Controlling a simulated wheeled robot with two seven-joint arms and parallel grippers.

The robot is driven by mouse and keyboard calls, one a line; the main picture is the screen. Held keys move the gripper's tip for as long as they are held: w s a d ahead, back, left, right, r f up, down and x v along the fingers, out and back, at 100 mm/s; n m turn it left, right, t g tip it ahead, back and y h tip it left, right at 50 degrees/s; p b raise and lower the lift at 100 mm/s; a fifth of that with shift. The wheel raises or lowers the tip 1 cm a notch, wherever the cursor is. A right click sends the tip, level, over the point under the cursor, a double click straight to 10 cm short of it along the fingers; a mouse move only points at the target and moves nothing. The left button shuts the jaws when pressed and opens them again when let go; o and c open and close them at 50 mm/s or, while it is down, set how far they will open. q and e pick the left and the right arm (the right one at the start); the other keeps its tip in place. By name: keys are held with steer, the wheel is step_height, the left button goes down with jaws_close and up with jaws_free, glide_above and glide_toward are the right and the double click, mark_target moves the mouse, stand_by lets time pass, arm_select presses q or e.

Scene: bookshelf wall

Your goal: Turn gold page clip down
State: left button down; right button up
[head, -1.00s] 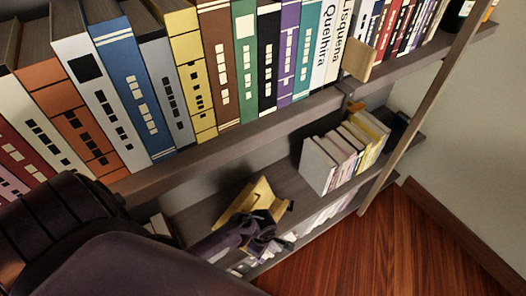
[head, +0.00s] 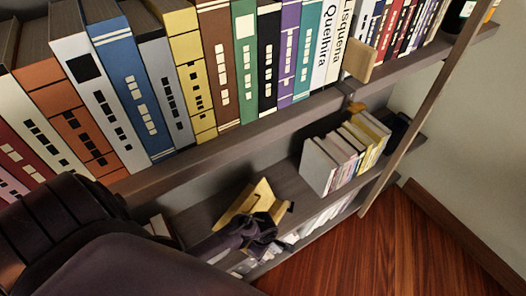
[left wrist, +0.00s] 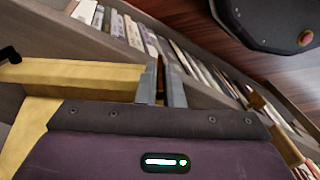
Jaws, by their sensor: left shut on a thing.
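A gold stand (head: 238,203) with a flat panel is on the middle shelf in the head view. My left gripper (head: 268,220) is at its right side, low in front of the shelf. In the left wrist view, a gold bar (left wrist: 75,75), which looks like the page clip, runs leftward from the fingers to a black knob (left wrist: 10,54). My left gripper (left wrist: 160,72) is shut on the bar's right end. The fingers hide that end. A gold panel (left wrist: 28,135) slopes below the bar. My right gripper is not in view.
Tall books (head: 130,85) fill the upper shelf (head: 240,130) above my left arm. A small book row (head: 345,150) stands right of the stand on the middle shelf. A wooden post (head: 415,110) stands at right. The wood floor (head: 350,250) is clear.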

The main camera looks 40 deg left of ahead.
arm_select(q)
steer(key=shift+w, duration=0.1)
steer(key=w+g+b, duration=0.1)
steer(key=g, duration=0.1)
steer(key=w+g+b, duration=0.1)
steer(key=g, duration=0.1)
steer(key=w+f+g+b, duration=0.1)
steer(key=g+b, duration=0.1)
steer(key=g, duration=0.1)
stand_by(0.5)
steer(key=c, duration=1.6)
jaws_free()
steer(key=shift+o, duration=0.2)
